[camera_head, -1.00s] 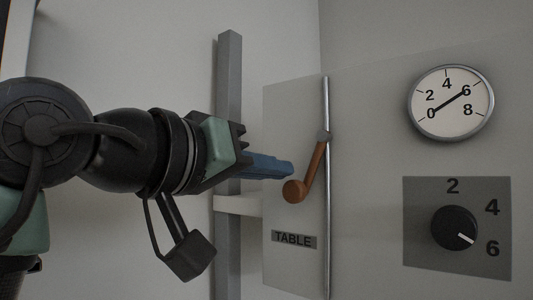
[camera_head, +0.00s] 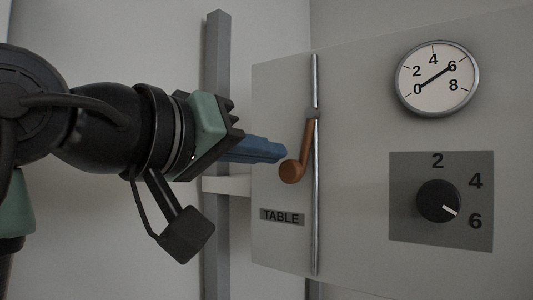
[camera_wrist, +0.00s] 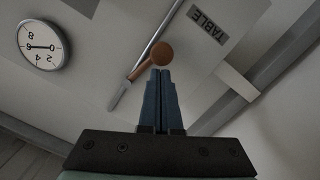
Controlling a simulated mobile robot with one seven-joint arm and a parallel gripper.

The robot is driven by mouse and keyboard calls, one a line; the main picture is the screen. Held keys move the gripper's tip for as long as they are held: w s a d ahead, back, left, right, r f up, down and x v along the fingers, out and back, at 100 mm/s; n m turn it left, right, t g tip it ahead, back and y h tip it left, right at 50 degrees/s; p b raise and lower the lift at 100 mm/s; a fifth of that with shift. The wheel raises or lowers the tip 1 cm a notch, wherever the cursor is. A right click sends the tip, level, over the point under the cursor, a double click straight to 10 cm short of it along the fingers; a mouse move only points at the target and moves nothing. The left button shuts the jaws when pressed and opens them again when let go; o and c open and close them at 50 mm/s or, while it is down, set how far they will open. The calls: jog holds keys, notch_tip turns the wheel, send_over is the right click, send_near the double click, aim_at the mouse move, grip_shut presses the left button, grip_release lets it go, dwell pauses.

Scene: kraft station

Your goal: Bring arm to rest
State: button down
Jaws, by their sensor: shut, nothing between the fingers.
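My gripper (camera_head: 283,152) points right in the head view, its blue fingers shut together with nothing between them. Its tips are close to the orange-brown knob of a crank lever (camera_head: 293,170) on the grey panel; in the head view I cannot tell whether they touch. In the wrist view, the shut fingers (camera_wrist: 160,72) end just below the round knob of the lever (camera_wrist: 161,53). The lever hangs down from a clamp on a vertical metal rod (camera_head: 315,200), slanting slightly left.
The grey panel (camera_head: 350,130) carries a "TABLE" label (camera_head: 282,217), a round gauge (camera_head: 436,78) with its needle lying between 0 and 6, and a black dial (camera_head: 438,201) pointing near 6. A grey post (camera_head: 216,60) stands behind my gripper. Free room lies left of the panel.

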jog(key=b+v, duration=0.3)
jog(key=v, duration=0.4)
jog(key=w+d+f+n+t+y+b, duration=0.1)
jog(key=w+d+f+t+y+b, duration=0.25)
jog(key=f+t, duration=0.35)
jog(key=s+f+t+y+b, duration=0.2)
jog(key=s+f+t+y, duration=0.2)
jog(key=s, duration=0.5)
jog(key=t+y, duration=0.2)
jog(key=y, duration=0.1)
jog(key=shift+s+d+f+n+t+b, duration=0.3)
jog(key=shift+s+n+b, duration=0.05)
jog(key=shift+s+n, duration=0.05)
